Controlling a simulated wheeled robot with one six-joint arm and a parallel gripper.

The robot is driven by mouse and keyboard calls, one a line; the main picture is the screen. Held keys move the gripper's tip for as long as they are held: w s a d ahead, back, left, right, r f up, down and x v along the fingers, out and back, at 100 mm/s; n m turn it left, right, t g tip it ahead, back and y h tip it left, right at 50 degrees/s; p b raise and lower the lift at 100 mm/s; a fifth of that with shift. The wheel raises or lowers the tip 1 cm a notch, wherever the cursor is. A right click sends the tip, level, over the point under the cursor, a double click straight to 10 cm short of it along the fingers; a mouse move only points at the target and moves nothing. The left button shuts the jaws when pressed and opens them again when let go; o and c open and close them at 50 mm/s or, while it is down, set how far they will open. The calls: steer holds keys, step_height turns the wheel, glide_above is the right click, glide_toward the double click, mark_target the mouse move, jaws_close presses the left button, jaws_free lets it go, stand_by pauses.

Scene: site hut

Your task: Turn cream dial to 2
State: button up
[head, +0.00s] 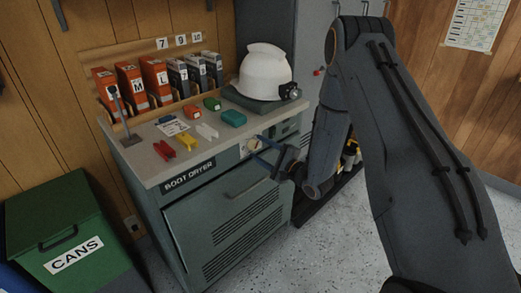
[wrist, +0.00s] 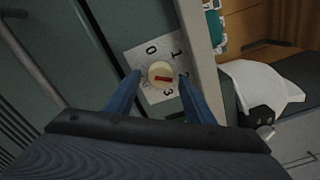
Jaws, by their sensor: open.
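The cream dial (wrist: 160,72) has a red bar on its face and sits on a pale plate (wrist: 141,57) marked 0, 1 and 3. A further mark at the right is mostly hidden by a finger. The red bar lies nearly level in the wrist view; which end points is unclear. The dial (head: 254,143) also shows on the boot dryer's front in the head view. My gripper (wrist: 160,76) is open, with one blue finger on each side of the dial. Contact cannot be told. My gripper (head: 256,148) reaches the dial from the right in the head view.
The boot dryer (head: 175,225) has a worktop with small coloured blocks, a lever (head: 120,106), binders and a white helmet (head: 265,70). A green CANS bin (head: 90,210) stands at left. Speckled floor lies clear in front.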

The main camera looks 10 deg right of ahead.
steer(key=b+v, duration=0.1)
steer(key=v, duration=0.6)
steer(key=shift+s+d, duration=0.2)
steer(key=shift+s, duration=0.1)
steer(key=shift+w, duration=0.1)
steer(key=s+d+r+n+g+h, duration=0.3)
steer(key=s+d+n+g+h, duration=0.3)
steer(key=n+h, duration=0.35)
steer(key=s+r+n+g, duration=0.3)
steer(key=s+g, duration=0.1)
steer(key=s, duration=0.8)
steer(key=s+a+r+n+g+h, duration=0.1)
steer(key=s+r+n+g, duration=0.2)
steer(key=s, duration=0.9)
steer(key=shift+s+n+g, duration=0.15)
steer(key=shift+n+g, duration=0.4)
steer(key=shift+g, duration=0.15)
